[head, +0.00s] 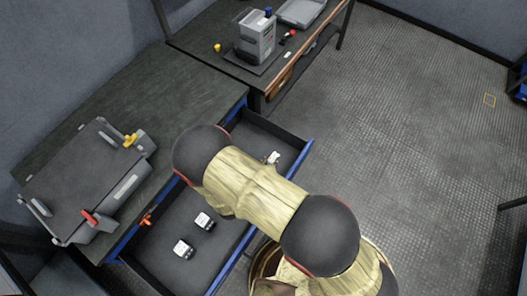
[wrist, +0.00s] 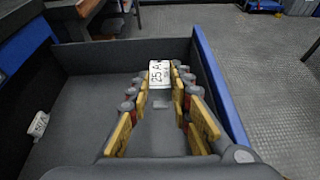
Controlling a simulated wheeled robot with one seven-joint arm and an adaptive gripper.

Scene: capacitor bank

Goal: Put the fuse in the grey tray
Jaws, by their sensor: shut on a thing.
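My gripper (wrist: 161,88) is shut on a fuse (wrist: 160,72) with a white face marked "25 A", at the fingertips. The fuse is inside the open drawer (wrist: 100,58); whether it touches the floor I cannot tell. In the head view my arm hides the gripper, and a small white piece, likely this fuse (head: 272,158), shows beside the arm. Two other black-and-white fuses lie in the drawer, one in the middle (head: 204,221) and one nearer (head: 183,249). The grey tray (head: 300,12) is on the far bench at the top.
A grey box-shaped unit (head: 255,38) stands on the far bench below the tray, with small yellow and red parts around it. A large grey case (head: 88,180) lies on the near bench. The drawer has blue edges (head: 232,262).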

